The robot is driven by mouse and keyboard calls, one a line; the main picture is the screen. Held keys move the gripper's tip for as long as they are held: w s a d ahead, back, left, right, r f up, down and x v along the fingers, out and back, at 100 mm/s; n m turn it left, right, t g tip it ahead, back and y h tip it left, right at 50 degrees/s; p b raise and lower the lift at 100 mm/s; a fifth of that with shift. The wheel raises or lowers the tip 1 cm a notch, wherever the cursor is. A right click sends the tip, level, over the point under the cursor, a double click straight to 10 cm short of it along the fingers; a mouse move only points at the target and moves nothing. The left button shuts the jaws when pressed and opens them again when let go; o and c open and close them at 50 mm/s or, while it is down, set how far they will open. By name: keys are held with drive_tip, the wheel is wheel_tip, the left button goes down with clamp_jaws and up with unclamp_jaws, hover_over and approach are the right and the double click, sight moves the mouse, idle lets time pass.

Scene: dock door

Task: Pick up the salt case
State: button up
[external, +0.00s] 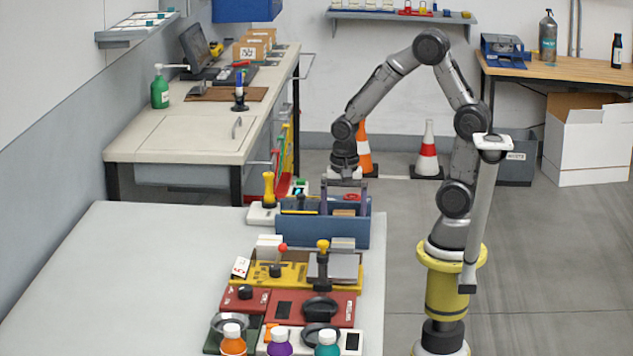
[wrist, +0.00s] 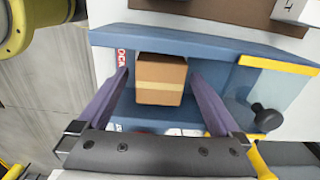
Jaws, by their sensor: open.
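A small brown carton with a tan band (wrist: 161,78) sits inside a blue open bin (wrist: 200,47) in the wrist view. It may be the salt case; I can read no label that names it. My gripper (external: 343,204) is over the blue bin (external: 300,232) in the external view. Its two purple fingers (wrist: 158,76) are open, one on each side of the carton, with visible gaps between. The bin's front wall hides most of its inside in the external view.
A yellow tray (external: 290,283), red devices (external: 260,303) and several capped bottles (external: 279,342) stand in front of the bin. A black knob (wrist: 266,117) is beside the right finger. The table's left part (external: 130,290) is clear.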

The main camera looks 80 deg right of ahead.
drive_tip(key=shift+f, duration=0.45)
drive_tip(key=c, duration=1.4)
drive_tip(key=shift+c, duration=0.6)
drive_tip(key=shift+r, duration=0.15)
